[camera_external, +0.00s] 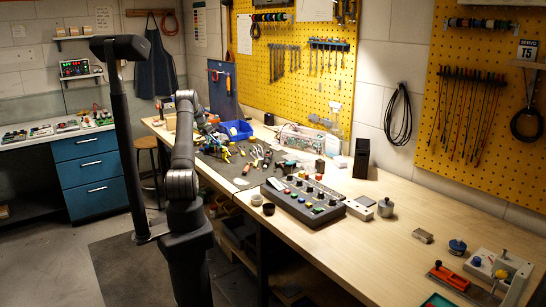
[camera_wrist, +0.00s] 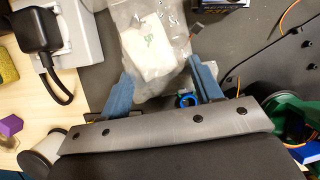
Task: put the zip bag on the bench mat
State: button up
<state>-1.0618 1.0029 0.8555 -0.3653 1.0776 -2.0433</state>
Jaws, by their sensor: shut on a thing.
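The zip bag (camera_wrist: 150,38) is clear plastic with a white packet and green marking inside, at the top middle of the wrist view. My gripper (camera_wrist: 161,66) has its two blue fingers on either side of the bag's near end and is shut on it. The dark grey bench mat (camera_wrist: 97,88) shows behind the bag. I cannot tell whether the bag touches it. In the external view the mat (camera_external: 222,176) lies on the bench behind my arm, with tools on it. The bag cannot be made out there.
Pliers and other hand tools (camera_external: 258,155) lie across the mat. A blue bin (camera_external: 237,130) stands at its back. A black control box with knobs (camera_external: 304,202) is to the right. In the wrist view, a black plug (camera_wrist: 38,30) with a cable is at left and a green spool (camera_wrist: 288,118) at right.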

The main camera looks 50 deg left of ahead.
jog(key=o, duration=0.9)
jog(key=shift+f, duration=0.1)
jog(key=shift+o, duration=0.2)
jog(key=v, duration=1.2)
jog(key=shift+w, duration=0.1)
jog(key=x, duration=1.2)
jog(key=shift+r, duration=1.85)
jog(key=shift+f, duration=0.15)
